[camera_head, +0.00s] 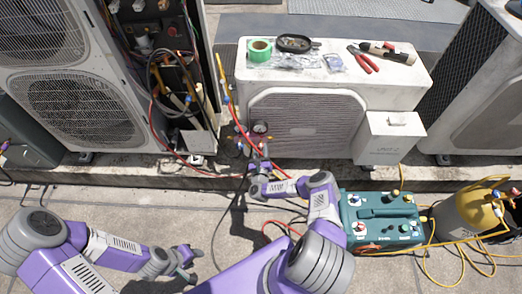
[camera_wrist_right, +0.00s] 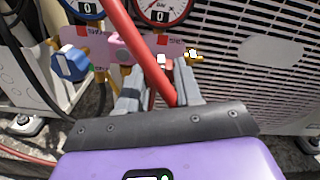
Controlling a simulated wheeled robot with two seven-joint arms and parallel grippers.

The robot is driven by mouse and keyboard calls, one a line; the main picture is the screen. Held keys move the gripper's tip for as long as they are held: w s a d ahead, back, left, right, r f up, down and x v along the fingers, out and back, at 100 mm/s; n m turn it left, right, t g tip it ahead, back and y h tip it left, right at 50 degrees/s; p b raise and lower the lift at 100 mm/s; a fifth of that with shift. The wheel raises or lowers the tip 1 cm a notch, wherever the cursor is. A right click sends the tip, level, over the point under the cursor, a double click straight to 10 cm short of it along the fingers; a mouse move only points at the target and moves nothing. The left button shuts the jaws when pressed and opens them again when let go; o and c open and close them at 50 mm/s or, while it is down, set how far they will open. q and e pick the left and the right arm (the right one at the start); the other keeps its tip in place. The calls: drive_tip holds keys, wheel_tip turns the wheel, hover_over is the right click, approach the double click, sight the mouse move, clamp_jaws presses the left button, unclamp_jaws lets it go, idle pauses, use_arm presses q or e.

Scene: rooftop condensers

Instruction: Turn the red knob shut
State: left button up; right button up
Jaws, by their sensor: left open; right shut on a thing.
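The gauge manifold (camera_head: 259,128) hangs in front of the middle condenser. In the right wrist view its pink body (camera_wrist_right: 102,46) carries a blue knob (camera_wrist_right: 70,63) at left and two gauges above, the right one red-rimmed (camera_wrist_right: 162,10). My right gripper (camera_head: 259,165) is at the manifold; its fingers also show in the wrist view (camera_wrist_right: 158,85), shut on what appears to be the red knob. The knob is mostly hidden by the fingers and a red hose (camera_wrist_right: 143,48), so its angle cannot be told. My left gripper (camera_head: 190,266) is open and empty, low over the paving.
Hoses run around the manifold. A green recovery machine (camera_head: 380,212) and a yellow-topped cylinder (camera_head: 470,214) stand at right. Tape (camera_head: 259,50), pliers (camera_head: 363,60) and other tools lie on the middle condenser (camera_head: 412,83). Paving is clear at front left.

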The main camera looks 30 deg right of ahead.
drive_tip(key=shift+a+m, duration=0.1)
drive_tip(key=shift+m, duration=0.2)
drive_tip(key=o, duration=1)
drive_tip(key=shift+o, duration=0.2)
drive_tip(key=shift+s, duration=0.1)
drive_tip(key=p+v, duration=0.2)
drive_tip(key=v, duration=0.5)
drive_tip(key=shift+s, duration=0.25)
drive_tip(key=shift+a, duration=0.1)
